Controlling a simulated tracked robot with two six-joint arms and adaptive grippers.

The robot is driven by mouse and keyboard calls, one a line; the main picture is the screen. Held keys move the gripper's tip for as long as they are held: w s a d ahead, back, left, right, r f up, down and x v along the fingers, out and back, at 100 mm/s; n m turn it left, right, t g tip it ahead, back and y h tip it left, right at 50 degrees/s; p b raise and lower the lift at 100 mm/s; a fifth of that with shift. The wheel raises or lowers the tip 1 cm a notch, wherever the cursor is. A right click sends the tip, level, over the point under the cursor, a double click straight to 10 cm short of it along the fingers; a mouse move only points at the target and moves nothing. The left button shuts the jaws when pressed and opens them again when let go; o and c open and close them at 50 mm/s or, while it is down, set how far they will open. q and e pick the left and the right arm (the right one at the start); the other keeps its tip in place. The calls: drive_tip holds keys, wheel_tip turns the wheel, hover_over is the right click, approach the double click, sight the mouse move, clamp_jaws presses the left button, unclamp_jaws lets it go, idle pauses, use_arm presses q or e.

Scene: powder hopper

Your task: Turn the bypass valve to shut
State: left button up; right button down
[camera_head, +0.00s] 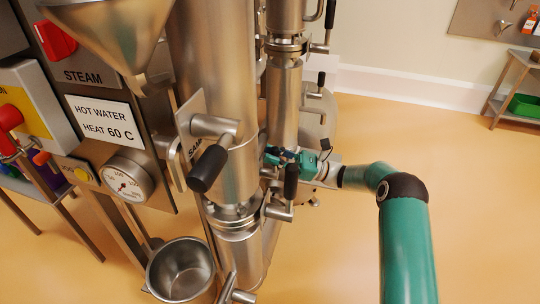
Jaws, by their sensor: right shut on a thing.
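My right arm comes in from the right, and its green gripper (281,157) is at the steel pipework. The gripper is shut on a valve handle there, mostly hidden by the fingers. An upright black-gripped lever (291,181) stands right beside the gripper, in front of it. I cannot read a bypass label on any valve. Another lever with a thick black grip (208,168) sticks out nearer to me, by a partly hidden plate that seems to read SAMPLE. My left gripper is not in view.
A steel hopper cone (110,30), a panel with a red STEAM knob (55,40), a round gauge (127,180) and a steel pot (180,270) are at left. More black-tipped levers (320,82) sit higher on the pipes. The floor at right is clear up to a shelf (510,90).

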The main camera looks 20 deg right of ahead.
drive_tip(key=shift+s+f+n, duration=0.25)
drive_tip(key=shift+s+n, duration=0.05)
drive_tip(key=shift+s, duration=0.05)
drive_tip(key=c, duration=1)
unclamp_jaws()
drive_tip(key=shift+s+r, duration=0.1)
drive_tip(key=shift+a, duration=0.1)
drive_tip(key=shift+r, duration=0.1)
drive_tip(key=v, duration=1.2)
